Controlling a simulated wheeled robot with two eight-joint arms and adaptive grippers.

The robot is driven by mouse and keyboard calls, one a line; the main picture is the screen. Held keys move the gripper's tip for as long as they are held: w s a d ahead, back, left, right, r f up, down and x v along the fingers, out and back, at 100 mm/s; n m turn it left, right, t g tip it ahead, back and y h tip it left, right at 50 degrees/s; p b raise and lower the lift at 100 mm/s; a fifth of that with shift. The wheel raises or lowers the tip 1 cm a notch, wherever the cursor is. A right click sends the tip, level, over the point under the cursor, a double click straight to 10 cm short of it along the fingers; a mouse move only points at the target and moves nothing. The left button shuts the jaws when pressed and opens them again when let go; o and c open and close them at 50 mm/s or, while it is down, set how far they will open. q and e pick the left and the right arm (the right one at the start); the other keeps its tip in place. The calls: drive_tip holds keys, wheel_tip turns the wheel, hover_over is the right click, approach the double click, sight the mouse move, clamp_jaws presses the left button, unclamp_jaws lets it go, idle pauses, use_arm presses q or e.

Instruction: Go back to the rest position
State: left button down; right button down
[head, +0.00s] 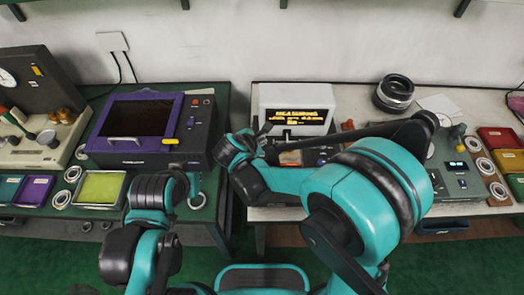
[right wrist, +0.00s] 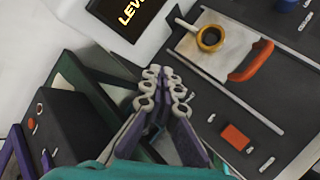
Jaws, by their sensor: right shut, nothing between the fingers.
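My right arm reaches in from the right in the head view, and its gripper (head: 264,136) is in front of the white measuring box with a lit display (head: 290,100). In the right wrist view the fingers of this gripper (right wrist: 163,84) are together with nothing between them, above the gap beside a dark panel. My left arm (head: 150,215) is folded at the lower left of the head view. Its fingers cannot be made out.
A purple-framed screen unit (head: 140,118) stands on the left green bench. Bearing rings (head: 73,174) lie by a yellow-green tray (head: 100,187). A gap separates the benches.

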idle(0.6)
drive_tip(key=s+d+r+m+y, duration=0.2)
drive_tip(key=s+d+r+m, duration=0.2)
drive_tip(key=s+d+m, duration=0.5)
drive_tip(key=s+d+r+m+g+y, duration=0.1)
drive_tip(key=s+d+r+m, duration=0.3)
drive_tip(key=s+d+m, duration=0.5)
drive_tip(key=shift+s+m+y, duration=0.15)
drive_tip(key=shift+m+y, duration=0.25)
drive_tip(key=shift+m, duration=1.7)
drive_tip(key=shift+r, duration=0.1)
idle(3.4)
